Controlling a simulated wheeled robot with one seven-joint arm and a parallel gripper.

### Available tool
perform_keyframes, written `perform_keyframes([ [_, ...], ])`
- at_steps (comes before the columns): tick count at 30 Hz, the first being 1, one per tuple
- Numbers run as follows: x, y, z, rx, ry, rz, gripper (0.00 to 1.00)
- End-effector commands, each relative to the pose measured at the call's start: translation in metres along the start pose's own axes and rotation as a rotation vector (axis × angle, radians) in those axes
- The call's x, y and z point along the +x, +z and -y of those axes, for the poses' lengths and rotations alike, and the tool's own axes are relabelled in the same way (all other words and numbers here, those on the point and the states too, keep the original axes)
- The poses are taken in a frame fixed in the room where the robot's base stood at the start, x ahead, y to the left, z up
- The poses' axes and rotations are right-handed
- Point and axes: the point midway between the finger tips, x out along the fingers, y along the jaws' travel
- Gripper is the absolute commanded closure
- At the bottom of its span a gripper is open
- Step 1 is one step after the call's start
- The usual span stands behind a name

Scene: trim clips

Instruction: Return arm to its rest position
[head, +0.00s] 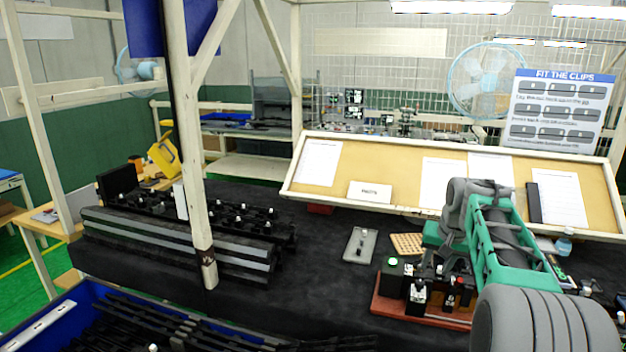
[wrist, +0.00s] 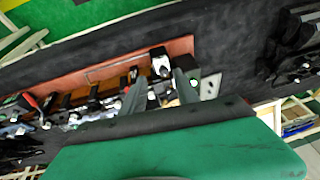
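My arm, grey and teal, reaches in from the lower right of the head view. My gripper (wrist: 157,82) shows two grey fingers standing apart in the wrist view, with nothing seen held between them. It is above a reddish-brown board (head: 391,312) with black fixtures and small clips; the board also shows in the wrist view (wrist: 110,66). A black block with a lit green button (head: 392,262) stands on the board's left end. In the head view my arm hides part of the board and the fingertips are hard to make out.
Black trim strips (head: 180,238) with pale clips lie at the left of the dark table. A blue bin (head: 82,296) of black strips is at lower left. A grey plate (head: 360,245) and a tan perforated pad (head: 407,243) lie mid-table. A wooden post (head: 187,150) stands in front.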

Motion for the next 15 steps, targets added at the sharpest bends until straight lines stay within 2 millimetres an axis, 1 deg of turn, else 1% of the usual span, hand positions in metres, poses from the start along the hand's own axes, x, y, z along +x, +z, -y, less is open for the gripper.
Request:
perform_keyframes([
  [1, -0.014, 0.022, 0.018, -0.031, -0.006, -0.003, 0.63],
  [2, -0.021, 0.036, 0.028, -0.051, -0.009, -0.004, 0.63],
  [3, -0.030, 0.055, 0.038, -0.075, -0.013, -0.005, 0.63],
  [5, -0.041, 0.086, 0.053, -0.114, -0.018, -0.006, 0.63],
  [6, -0.048, 0.107, 0.060, -0.138, -0.022, -0.008, 0.63],
  [8, -0.055, 0.141, 0.070, -0.177, -0.027, -0.010, 0.63],
  [9, -0.059, 0.164, 0.074, -0.202, -0.030, -0.012, 0.63],
  [11, -0.061, 0.199, 0.079, -0.242, -0.034, -0.014, 0.63],
  [12, -0.061, 0.223, 0.080, -0.267, -0.037, -0.015, 0.63],
  [14, -0.059, 0.255, 0.080, -0.303, -0.040, -0.018, 0.63],
  [15, -0.056, 0.274, 0.079, -0.324, -0.041, -0.019, 0.63],
])
